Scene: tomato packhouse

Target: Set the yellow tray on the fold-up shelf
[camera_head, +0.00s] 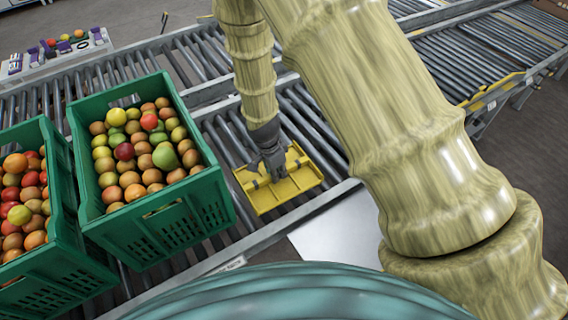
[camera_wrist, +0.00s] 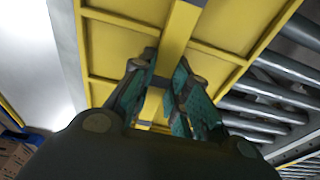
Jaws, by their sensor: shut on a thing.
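The yellow tray (camera_head: 268,195) is at the middle of the head view, over the conveyor rollers beside the green crate. My gripper (camera_head: 273,168) comes down on it from above and is shut on a raised part along its middle. In the wrist view the yellow tray (camera_wrist: 115,38) fills the upper middle, with my gripper's fingers (camera_wrist: 165,95) closed on its central bar. I cannot tell whether the tray touches the rollers. A pale flat panel (camera_head: 335,235) lies beside the conveyor's near rail, right of the tray; it may be the fold-up shelf.
Two green crates of mixed tomatoes stand to the left, one (camera_head: 150,225) close to the tray and one (camera_head: 60,270) farther left. The roller conveyor (camera_head: 315,125) runs to the upper right, with a metal rail (camera_head: 285,232) along its near side. The pale panel's visible part is bare.

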